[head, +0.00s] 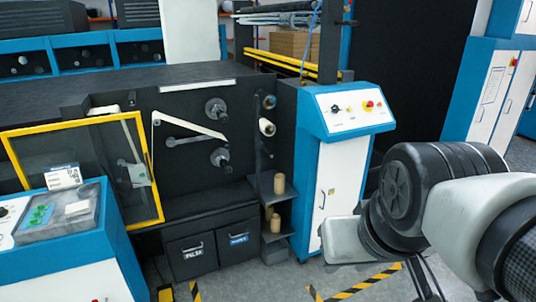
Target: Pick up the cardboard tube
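Small tan cardboard tubes stand upright on the dark corner shelves of the black machine, near the middle of the head view. One tube (279,184) stands on the upper shelf (263,190). Two more tubes, a nearer one (275,223) and one partly behind it (268,211), are on the lower shelf (284,233). My gripper (343,241) is at the lower right, in front of the white and blue cabinet, apart from the tubes and to their right. Its fingers cannot be made out, so its opening does not show.
The control cabinet (345,185) stands directly right of the shelves. Black bins (192,255) sit below the machine. Striped tape (365,284) marks the floor.

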